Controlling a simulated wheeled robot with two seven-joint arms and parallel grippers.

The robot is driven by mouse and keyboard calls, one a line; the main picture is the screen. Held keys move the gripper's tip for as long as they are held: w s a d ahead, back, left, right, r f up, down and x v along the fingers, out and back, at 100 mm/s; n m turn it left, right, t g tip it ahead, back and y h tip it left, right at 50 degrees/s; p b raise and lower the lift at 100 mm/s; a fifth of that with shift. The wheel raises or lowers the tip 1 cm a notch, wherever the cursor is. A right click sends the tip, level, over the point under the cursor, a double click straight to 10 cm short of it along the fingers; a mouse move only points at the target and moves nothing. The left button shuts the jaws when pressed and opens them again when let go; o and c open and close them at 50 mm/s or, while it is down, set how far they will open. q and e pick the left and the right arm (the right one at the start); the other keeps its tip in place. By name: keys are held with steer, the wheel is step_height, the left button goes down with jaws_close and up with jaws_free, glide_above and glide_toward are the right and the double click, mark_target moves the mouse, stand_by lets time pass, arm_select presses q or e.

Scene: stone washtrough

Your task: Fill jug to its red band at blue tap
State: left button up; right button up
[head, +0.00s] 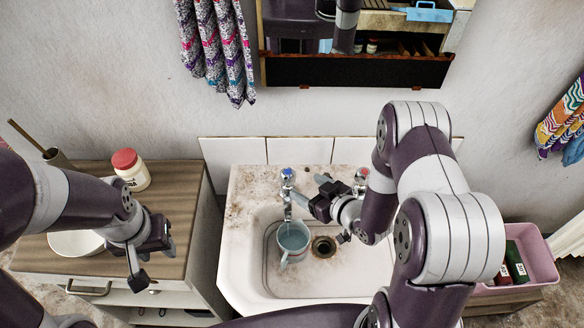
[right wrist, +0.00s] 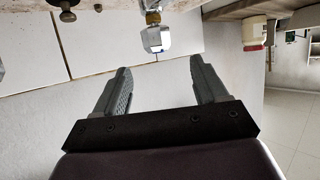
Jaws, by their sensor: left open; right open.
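The jug (head: 293,240), pale grey-blue, stands upright in the sink basin beneath the blue tap (head: 287,175). The tap's spout points down over the jug; I cannot tell whether water runs. My right gripper (head: 312,192) is open and empty, just right of the blue tap. In the right wrist view the tap's handle (right wrist: 156,40) shows beyond and between the open fingers (right wrist: 163,92), apart from them. My left gripper (head: 158,264) is open and empty over the cabinet's front edge.
A second tap (head: 361,177) stands at right, partly behind my right arm. The drain hole (head: 323,246) is right of the jug. A white bowl (head: 75,243) and red-lidded jar (head: 130,169) stand on the left cabinet. A pink tub (head: 535,255) is at right.

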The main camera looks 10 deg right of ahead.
mark_target(288, 173)
steer(key=x, duration=0.3)
steer(key=p+x, duration=0.1)
steer(key=x, duration=0.7)
steer(key=shift+w+r, duration=0.2)
steer(key=shift+r, duration=0.05)
steer(key=shift+w+f, duration=0.3)
steer(key=shift+w, duration=0.25)
steer(key=shift+a, duration=0.1)
